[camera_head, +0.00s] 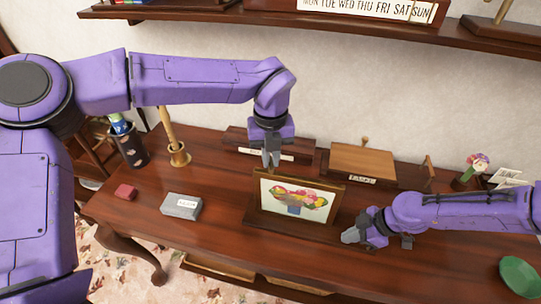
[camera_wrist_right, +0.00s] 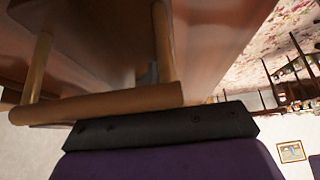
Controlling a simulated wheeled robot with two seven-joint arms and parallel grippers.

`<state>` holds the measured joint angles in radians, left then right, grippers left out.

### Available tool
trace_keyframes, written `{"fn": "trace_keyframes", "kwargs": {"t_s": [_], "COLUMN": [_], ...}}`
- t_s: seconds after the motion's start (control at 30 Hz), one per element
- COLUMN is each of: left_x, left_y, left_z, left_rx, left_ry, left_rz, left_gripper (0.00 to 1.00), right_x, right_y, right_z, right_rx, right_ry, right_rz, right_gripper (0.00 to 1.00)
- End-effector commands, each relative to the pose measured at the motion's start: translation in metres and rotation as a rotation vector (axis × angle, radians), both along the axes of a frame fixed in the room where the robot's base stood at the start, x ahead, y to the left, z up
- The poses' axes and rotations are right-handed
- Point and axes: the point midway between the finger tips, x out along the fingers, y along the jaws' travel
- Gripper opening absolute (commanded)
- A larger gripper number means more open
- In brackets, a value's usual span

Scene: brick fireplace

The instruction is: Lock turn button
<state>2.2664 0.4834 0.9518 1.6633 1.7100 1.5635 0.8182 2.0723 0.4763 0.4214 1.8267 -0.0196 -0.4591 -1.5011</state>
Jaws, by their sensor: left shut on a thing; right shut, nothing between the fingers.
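A framed fruit picture (camera_head: 297,200) stands upright on a dark wooden base (camera_head: 290,233) on the table. My left gripper (camera_head: 271,160) points down at the top edge of the frame, left of its middle, and is shut on it. My right gripper (camera_head: 350,237) is shut and empty, beside the frame's lower right corner. I cannot tell whether it touches the base. I cannot make out a turn button; the back of the frame is hidden in the head view. In the right wrist view, a brown wooden bar (camera_wrist_right: 100,103) with two posts lies close to the camera.
A wooden box (camera_head: 362,163) is behind the frame. A green bowl (camera_head: 520,275) is at the far right. The front left tabletop is mostly clear.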

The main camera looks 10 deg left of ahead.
Motion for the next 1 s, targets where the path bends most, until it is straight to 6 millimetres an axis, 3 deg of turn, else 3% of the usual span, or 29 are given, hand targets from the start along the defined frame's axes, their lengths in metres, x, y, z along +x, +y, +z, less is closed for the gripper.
{"fn": "trace_keyframes", "kwargs": {"t_s": [0.5, 1.0], "left_x": [-0.0005, -0.0002], "left_y": [0.0014, 0.0025], "left_z": [-0.0016, -0.0022], "left_rx": [0.002, 0.005], "left_ry": [0.005, 0.006], "left_rz": [-0.335, -0.401], "left_gripper": [0.00, 0.00], "right_x": [0.0000, -0.0002], "right_y": [-0.0024, -0.0034], "right_z": [-0.0023, -0.0028], "right_rx": [-0.004, -0.006], "right_ry": [0.002, 0.002], "right_rz": [-0.003, -0.003], "right_gripper": [0.00, 0.00]}}
